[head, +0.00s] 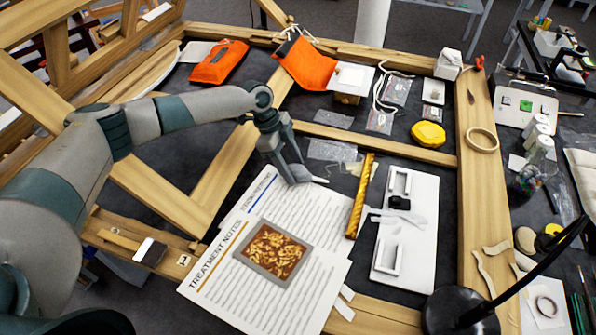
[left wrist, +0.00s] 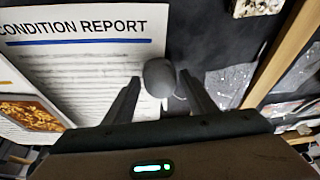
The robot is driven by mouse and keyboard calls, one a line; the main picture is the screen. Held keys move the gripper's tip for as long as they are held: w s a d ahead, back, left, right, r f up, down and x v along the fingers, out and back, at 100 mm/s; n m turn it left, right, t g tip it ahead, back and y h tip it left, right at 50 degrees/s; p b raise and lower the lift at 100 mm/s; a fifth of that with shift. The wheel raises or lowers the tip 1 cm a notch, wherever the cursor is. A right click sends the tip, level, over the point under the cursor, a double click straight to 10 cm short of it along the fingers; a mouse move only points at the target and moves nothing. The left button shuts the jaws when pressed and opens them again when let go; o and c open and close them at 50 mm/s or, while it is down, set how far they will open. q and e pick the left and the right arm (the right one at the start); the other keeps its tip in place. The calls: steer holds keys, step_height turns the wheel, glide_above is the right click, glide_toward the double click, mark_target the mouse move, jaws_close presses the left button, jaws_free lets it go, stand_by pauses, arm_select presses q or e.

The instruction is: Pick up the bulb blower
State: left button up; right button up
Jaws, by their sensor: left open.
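The bulb blower shows in the left wrist view as a dark grey round bulb (left wrist: 159,77), with the condition report sheet to its left. My left gripper (left wrist: 160,85) is open, with one finger on each side of the bulb. I cannot tell whether either finger touches it. In the head view my left gripper (head: 290,170) points down at the top edge of the papers and mostly hides the blower. A small pale tip shows just right of the fingers. My right gripper is not in view.
Printed sheets (head: 235,285) lie below the gripper, with a framed gilt sample (head: 272,252) on them. A gilt strip (head: 360,197) and a white board (head: 424,230) lie to the right. Wooden frame bars (head: 375,138) surround the dark surface. A black lamp (head: 463,312) stands at front right.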

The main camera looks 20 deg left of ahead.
arm_select(q)
steer(key=shift+d+f, duration=0.1)
steer(key=shift+f, duration=0.15)
steer(key=c, duration=0.9)
steer(key=shift+c, duration=0.3)
steer(key=shift+r, duration=0.2)
